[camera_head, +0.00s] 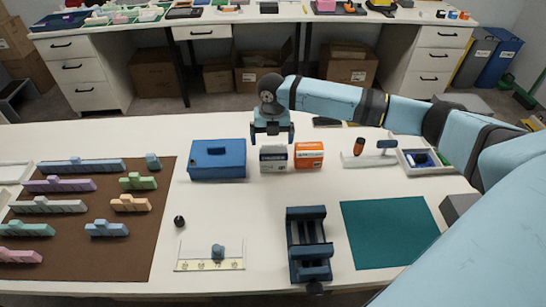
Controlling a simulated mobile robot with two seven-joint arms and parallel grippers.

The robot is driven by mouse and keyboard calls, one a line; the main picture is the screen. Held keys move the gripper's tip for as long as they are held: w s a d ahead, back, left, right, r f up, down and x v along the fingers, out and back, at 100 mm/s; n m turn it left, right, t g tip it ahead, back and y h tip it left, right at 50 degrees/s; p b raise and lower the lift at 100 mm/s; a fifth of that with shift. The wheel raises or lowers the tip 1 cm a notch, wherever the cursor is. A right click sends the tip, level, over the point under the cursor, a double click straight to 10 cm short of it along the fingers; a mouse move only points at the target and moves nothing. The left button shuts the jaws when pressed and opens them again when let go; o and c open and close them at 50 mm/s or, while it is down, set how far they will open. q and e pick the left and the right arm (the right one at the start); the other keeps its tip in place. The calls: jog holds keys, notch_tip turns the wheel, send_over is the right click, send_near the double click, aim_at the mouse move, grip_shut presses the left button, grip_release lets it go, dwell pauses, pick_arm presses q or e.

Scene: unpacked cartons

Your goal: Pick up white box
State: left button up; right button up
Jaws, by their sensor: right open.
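A white box (273,161) with dark print stands on the white table, right of a blue case and left of an orange and white box. My right gripper (273,139) is open, pointing down, at the top of the white box. Its fingers sit at or just above the box's upper edge; I cannot tell whether they touch it. The gripper hides part of the box's top. My left gripper is not in view.
Close by are the blue case (217,160) and the orange and white box (309,155). A dark vise (309,245), a green mat (390,232) and a brown mat (130,252) with several coloured blocks lie nearer.

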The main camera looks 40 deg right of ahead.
aim_at(273, 148)
jog(key=f, duration=0.5)
jog(key=shift+s+f, duration=0.1)
jog(key=shift+s, duration=0.15)
jog(key=c, duration=0.7)
notch_tip(273, 148, up, 20)
jog(key=p, duration=0.1)
